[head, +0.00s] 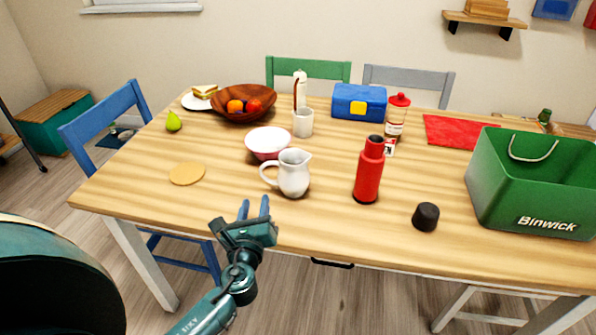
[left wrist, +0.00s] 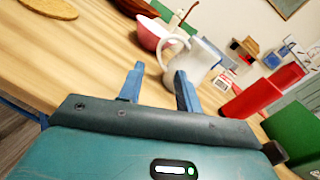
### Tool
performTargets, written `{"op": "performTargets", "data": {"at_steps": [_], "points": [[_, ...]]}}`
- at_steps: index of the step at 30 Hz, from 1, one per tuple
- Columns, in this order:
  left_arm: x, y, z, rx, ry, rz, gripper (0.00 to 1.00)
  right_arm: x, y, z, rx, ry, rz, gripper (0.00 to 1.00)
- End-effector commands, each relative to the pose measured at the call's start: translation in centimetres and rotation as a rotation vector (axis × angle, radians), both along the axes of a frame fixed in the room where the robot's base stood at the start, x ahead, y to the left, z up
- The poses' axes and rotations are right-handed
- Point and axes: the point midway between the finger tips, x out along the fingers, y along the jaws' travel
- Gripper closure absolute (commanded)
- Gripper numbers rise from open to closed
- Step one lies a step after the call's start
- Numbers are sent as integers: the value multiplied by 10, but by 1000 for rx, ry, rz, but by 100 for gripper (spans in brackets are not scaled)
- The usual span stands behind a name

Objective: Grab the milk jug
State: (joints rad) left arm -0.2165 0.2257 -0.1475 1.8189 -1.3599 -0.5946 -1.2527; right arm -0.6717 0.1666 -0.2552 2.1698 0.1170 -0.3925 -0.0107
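The white milk jug (head: 293,173) stands upright on the wooden table near its front edge, its handle toward the left and its spout toward the right. It also shows in the left wrist view (left wrist: 194,62), beyond my fingers and partly hidden by one of them. My left gripper (head: 254,209) is at the table's front edge, in front of and left of the jug. Its two blue fingers are apart with nothing between them, and they also show in the left wrist view (left wrist: 158,80). The gripper is not touching the jug. My right gripper is not in view.
A pink-and-white bowl (head: 267,143) sits just behind the jug. A red bottle (head: 369,172) stands to its right, with a black cap (head: 426,217) and a green crate (head: 530,190) farther right. A round coaster (head: 187,174) lies left; the table between it and the jug is clear.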

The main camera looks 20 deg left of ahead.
Motion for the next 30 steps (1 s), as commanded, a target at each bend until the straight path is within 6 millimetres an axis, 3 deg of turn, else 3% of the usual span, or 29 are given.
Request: {"op": "performTargets", "data": {"at_steps": [5, 15, 23, 30], "points": [[8, 4, 2, 56, 2, 5, 65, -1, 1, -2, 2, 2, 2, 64], [63, 28, 2, 53, 2, 6, 65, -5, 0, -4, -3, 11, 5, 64], [81, 36, 0, 51, 2, 4, 65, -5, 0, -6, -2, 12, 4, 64], [113, 51, -3, 52, 1, 6, 65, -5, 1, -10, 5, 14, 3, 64]]}}
